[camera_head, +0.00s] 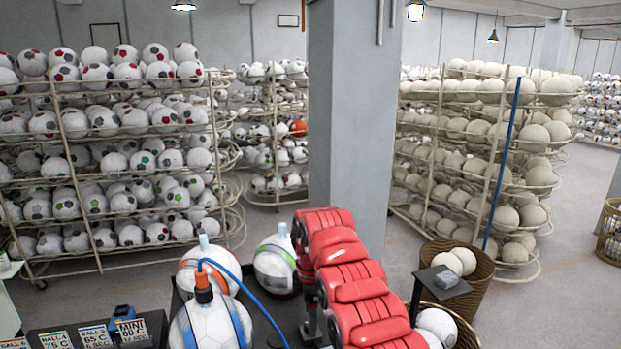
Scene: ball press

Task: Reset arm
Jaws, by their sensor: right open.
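My left gripper is not in view.
Ball racks stand at the left (110,150) and right (480,150), with a grey pillar (350,120) between them. A wicker basket (475,295) of balls is at the lower right.

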